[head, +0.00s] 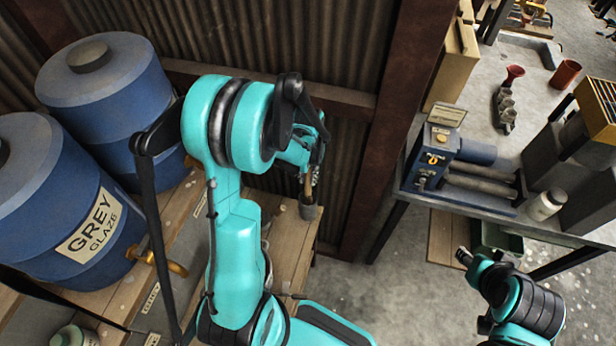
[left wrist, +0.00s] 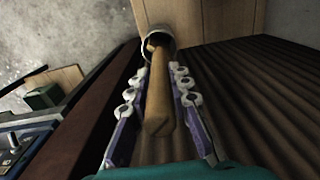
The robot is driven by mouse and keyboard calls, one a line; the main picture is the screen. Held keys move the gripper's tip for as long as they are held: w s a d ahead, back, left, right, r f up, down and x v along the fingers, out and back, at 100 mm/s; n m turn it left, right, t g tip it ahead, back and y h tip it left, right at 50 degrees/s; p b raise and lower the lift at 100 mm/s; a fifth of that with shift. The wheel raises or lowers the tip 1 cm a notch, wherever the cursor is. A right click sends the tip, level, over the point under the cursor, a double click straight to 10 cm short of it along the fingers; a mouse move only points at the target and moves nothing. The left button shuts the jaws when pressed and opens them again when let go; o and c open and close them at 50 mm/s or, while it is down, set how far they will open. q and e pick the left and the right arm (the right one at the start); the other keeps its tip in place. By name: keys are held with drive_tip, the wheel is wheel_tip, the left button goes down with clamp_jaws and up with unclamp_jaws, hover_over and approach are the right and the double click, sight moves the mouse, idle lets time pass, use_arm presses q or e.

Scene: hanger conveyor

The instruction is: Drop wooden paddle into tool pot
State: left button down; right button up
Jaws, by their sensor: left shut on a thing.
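The wooden paddle (left wrist: 158,105) is held between the two fingers of my left gripper (left wrist: 160,80), its near end toward the left wrist camera. Its far end overlaps the mouth of the grey tool pot (left wrist: 152,31); how deep it reaches is hard to tell. In the head view the pot (head: 309,210) stands at the right end of the wooden shelf, with the paddle (head: 308,187) upright above it. My left gripper (head: 314,178) is right over the pot, partly hidden by its own arm.
Two blue glaze barrels (head: 100,85) stand on the shelf at left, one labelled grey glaze (head: 50,190). A corrugated wall (head: 330,40) and a rusty post (head: 385,140) are close behind the pot. A workbench (head: 480,200) with a blue machine (head: 437,155) stands at right.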

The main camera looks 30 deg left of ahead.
use_arm(q)
drive_tip(key=shift+s, duration=0.1)
drive_tip(key=shift+f+b, duration=0.6)
drive_tip(key=shift+b, duration=0.1)
drive_tip(key=c, duration=1.4)
unclamp_jaws()
drive_tip(key=shift+r, duration=0.2)
